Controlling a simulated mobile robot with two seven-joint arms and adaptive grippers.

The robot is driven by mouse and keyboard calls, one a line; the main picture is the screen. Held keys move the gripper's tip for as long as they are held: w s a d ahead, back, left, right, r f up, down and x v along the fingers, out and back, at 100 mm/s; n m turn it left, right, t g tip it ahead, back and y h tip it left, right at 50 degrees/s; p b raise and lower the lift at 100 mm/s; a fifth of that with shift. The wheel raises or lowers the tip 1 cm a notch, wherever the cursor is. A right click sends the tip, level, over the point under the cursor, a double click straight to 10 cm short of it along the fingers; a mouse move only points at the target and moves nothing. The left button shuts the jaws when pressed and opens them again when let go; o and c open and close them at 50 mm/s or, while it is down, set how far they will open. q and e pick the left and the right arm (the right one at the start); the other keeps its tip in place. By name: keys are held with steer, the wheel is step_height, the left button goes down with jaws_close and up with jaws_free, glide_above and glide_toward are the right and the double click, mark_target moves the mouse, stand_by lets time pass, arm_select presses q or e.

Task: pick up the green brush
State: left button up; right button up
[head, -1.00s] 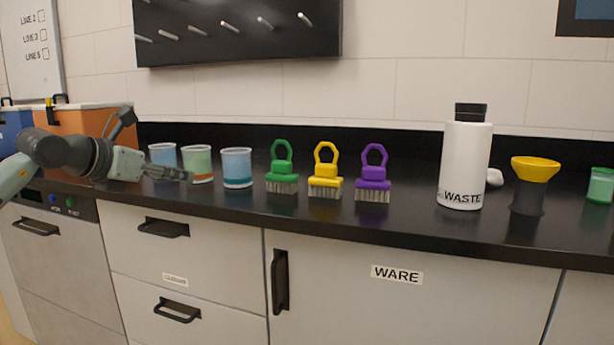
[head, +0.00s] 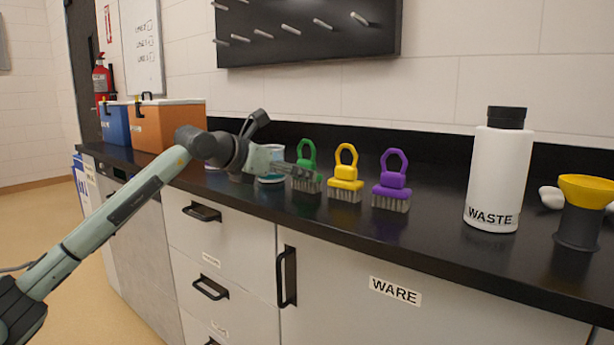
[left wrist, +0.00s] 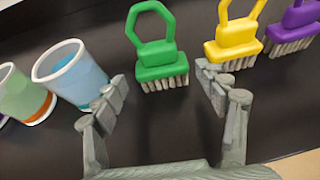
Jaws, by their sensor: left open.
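The green brush (head: 306,160) stands upright on the black counter, bristles down and loop handle up, and is partly hidden by my gripper in the head view. In the left wrist view the green brush (left wrist: 157,58) is just beyond and between my open fingertips. My left gripper (head: 300,172) is open and empty, close in front of the brush; it also shows in the left wrist view (left wrist: 165,95). My right gripper is in neither view.
The yellow brush (head: 346,178) and purple brush (head: 392,182) stand to the right. A beaker (left wrist: 72,75) stands close to the left finger. The white waste bottle (head: 496,180) and yellow funnel (head: 586,190) are farther right. Orange (head: 168,126) and blue (head: 114,124) boxes stand left.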

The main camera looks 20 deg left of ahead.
arm_select(q)
steer(key=shift+w+d, duration=0.15)
steer(key=x, duration=0.3)
steer(key=shift+w+d+f+p, duration=0.15)
steer(key=shift+w+f+p, duration=0.05)
steer(key=shift+f+p, duration=0.15)
steer(key=shift+w+d+f, duration=0.2)
steer(key=shift+w, duration=0.3)
steer(key=c, duration=0.9)
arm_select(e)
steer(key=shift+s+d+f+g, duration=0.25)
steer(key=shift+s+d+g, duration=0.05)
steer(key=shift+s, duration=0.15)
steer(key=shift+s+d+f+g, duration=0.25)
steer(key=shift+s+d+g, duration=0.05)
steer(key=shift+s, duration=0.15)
arm_select(q)
steer(key=shift+r, duration=0.1)
steer(key=shift+c, duration=0.2)
